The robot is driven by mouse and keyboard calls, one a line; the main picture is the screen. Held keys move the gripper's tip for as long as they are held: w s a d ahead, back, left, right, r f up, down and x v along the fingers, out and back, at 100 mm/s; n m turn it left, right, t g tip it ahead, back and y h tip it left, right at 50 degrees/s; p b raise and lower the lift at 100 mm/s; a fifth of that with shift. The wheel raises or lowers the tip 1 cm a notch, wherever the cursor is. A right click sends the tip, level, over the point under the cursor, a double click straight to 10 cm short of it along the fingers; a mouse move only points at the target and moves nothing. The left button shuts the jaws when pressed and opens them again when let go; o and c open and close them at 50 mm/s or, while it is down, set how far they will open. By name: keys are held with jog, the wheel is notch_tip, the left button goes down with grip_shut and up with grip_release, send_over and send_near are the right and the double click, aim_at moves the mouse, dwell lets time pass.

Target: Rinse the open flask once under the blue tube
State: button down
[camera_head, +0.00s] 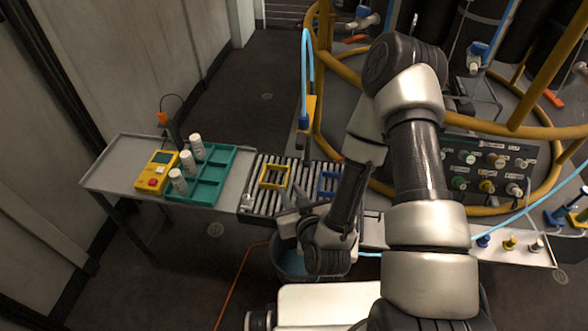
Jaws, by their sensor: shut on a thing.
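The blue tube (307,60) arches down from above, and its dark lower end hangs over the roller strip, near the upright yellow frame. Three white bottles (188,164) stand in the left part of a teal tray (222,172).
The tray and a yellow handheld device (157,172) sit on a grey side table (120,160). A bucket (292,262) with blue inside stands under my wrist. A yellow square frame (274,176) lies on the rollers. Yellow rails (450,110) and a knobbed panel (485,168) are at right.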

jog(key=s+p, duration=0.1)
jog(key=s, duration=0.1)
jog(key=s+a+p, duration=0.1)
jog(key=s, duration=0.2)
jog(key=shift+s+r+p, duration=0.1)
jog(key=shift+s+p, duration=0.1)
jog(key=shift+p, duration=0.1)
notch_tip(320, 180, up, 3)
jog(key=p, duration=0.3)
jog(key=shift+r, duration=0.1)
jog(key=shift+a, duration=0.1)
